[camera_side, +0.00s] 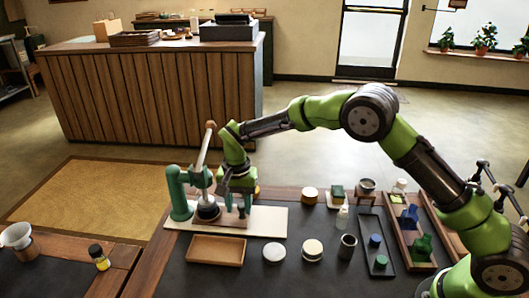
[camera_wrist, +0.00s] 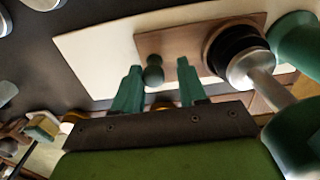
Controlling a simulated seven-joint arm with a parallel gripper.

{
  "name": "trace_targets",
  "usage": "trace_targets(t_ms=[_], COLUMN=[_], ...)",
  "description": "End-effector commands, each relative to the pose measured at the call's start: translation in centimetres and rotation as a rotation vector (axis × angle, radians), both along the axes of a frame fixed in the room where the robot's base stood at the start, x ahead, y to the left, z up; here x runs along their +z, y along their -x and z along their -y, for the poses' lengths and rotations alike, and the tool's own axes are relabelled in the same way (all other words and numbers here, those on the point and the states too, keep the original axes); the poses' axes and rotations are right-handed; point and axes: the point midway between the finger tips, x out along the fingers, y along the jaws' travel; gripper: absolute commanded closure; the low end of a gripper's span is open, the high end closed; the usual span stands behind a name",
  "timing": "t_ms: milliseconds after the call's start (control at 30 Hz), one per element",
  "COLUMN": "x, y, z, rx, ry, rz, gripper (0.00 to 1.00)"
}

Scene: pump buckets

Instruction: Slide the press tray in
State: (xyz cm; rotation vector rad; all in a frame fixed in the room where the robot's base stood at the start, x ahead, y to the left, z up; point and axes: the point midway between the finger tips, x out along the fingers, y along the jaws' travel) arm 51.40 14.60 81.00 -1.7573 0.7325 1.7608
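The press has a green post (camera_side: 178,193) with a pale lever (camera_side: 206,150) that stands up, all on a white base plate (camera_side: 268,221). The press tray is a brown wooden board (camera_wrist: 185,41) lying on the white plate (camera_wrist: 85,48). A round black piece (camera_wrist: 235,45) sits on the tray's far end under a grey metal plunger (camera_wrist: 250,68). A dark green knob (camera_wrist: 153,75) stands at the tray's near end. My gripper (camera_wrist: 159,66) is open, with one finger on each side of the knob and gaps showing. In the side view my gripper (camera_side: 237,208) is low over the tray.
A shallow wooden tray (camera_side: 215,250) lies in front of the press. Two round lidded tins (camera_side: 312,249) (camera_side: 274,252) and a dark cup (camera_side: 347,246) stand to its right. A black tray (camera_side: 376,246) and wooden bins (camera_side: 408,228) are farther right. Dark tabletop between them is clear.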

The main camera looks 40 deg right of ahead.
Motion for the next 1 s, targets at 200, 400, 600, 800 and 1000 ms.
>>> trace_targets(t_ms=[200, 400, 600, 800, 1000], x=[0.04, 0.05, 0.07, 0.09, 0.85], y=[-0.13, -0.15, -0.09, 0.23, 0.27], z=[-0.18, -0.20, -0.16, 0.16, 0.27], rx=[0.004, 0.005, 0.005, 0.004, 0.003], ry=[-0.002, -0.003, -0.003, -0.002, -0.002], rz=[0.005, 0.006, 0.006, 0.005, 0.006], gripper=[0.63, 0.63, 0.63, 0.63, 0.63])
